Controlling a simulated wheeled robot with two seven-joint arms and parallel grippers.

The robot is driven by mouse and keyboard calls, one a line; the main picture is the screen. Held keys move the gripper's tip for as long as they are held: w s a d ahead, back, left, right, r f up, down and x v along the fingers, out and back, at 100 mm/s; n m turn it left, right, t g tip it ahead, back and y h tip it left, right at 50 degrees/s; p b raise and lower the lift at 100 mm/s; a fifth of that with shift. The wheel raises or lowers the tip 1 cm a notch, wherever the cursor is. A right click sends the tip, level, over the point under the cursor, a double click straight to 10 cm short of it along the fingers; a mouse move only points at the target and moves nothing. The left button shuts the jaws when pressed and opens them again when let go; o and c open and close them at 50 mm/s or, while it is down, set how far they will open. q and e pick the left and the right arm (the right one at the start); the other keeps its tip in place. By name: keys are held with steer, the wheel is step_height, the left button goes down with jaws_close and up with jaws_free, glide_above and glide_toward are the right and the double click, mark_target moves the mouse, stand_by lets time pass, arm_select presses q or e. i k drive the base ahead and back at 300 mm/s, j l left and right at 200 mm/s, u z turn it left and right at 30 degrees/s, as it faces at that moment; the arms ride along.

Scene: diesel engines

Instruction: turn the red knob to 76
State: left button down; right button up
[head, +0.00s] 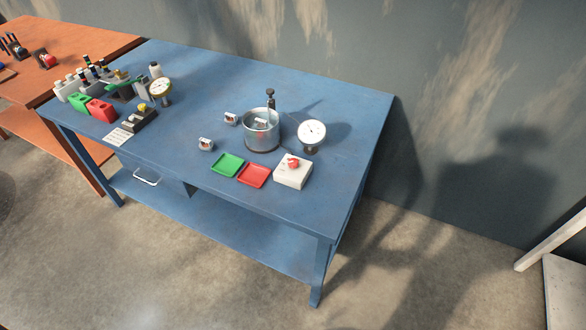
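The red knob (292,162) sits on top of a white box (291,175) near the front right of the blue table (330,205). The knob's pointer and any scale marks are too small to read. A round white dial gauge (312,133) stands behind the box; its reading cannot be made out. Neither of my grippers shows in the head view.
A green tray (229,164) and a red tray (253,175) lie left of the white box. A metal pot (261,135) stands behind them. Small parts, bins and another gauge (160,88) crowd the table's left end. The table's right end is clear.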

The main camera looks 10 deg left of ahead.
mark_target(293, 163)
steer(key=k+j+z, duration=0.1)
steer(key=z, duration=0.25)
steer(key=k+j+z, duration=0.15)
steer(key=z, duration=0.25)
steer(key=k+j+z, duration=0.1)
steer(key=z, duration=0.25)
